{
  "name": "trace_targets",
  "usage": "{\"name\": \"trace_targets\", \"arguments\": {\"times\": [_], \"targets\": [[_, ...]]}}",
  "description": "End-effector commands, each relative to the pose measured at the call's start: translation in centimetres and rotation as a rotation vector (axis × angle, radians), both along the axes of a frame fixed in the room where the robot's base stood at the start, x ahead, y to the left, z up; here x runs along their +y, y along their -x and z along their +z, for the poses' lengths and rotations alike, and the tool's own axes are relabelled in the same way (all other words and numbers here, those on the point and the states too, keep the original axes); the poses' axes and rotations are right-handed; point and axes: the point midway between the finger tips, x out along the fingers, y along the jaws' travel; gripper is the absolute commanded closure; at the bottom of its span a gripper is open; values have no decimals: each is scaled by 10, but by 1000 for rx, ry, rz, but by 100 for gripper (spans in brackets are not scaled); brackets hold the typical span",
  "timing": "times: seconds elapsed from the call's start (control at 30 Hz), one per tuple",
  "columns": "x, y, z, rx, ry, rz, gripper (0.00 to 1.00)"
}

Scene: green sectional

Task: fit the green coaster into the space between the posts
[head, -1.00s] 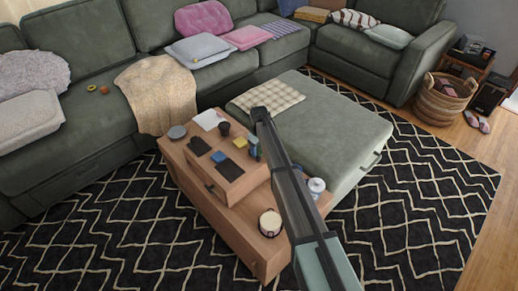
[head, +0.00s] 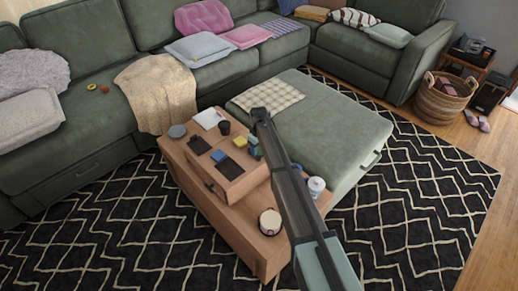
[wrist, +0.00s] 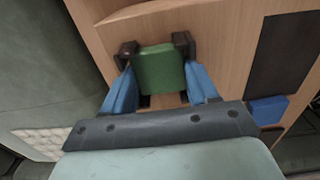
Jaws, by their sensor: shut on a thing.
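The green coaster (wrist: 160,68) is a flat green square between the dark fingertips of my gripper (wrist: 156,52) in the wrist view. My gripper is shut on it, with a blue finger on each side. Wood lies behind the coaster, but I cannot tell its height above it. In the head view my gripper (head: 254,147) is at the right edge of the coffee table's raised part (head: 214,187), small and partly hidden by my arm. I cannot clearly make out the posts; small dark bits show below the coaster in the wrist view.
The raised part carries dark flat squares (head: 229,168), a blue block (head: 218,156) and a yellow block (head: 240,142). A dark cup (head: 224,128) stands behind. A round tin (head: 270,222) and a white container (head: 316,187) stand on the lower tabletop (head: 240,220).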

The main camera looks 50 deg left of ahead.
Motion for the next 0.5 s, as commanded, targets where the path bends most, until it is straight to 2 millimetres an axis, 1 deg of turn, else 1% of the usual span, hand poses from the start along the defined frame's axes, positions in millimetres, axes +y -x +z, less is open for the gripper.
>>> {"name": "trace_targets", "arguments": {"times": [0.2, 0.23, 0.5], "targets": [[0, 0, 0, 0, 0, 0, 71], [0, 0, 0, 0, 0, 0, 41], [0, 0, 0, 0, 0, 0, 15]]}}
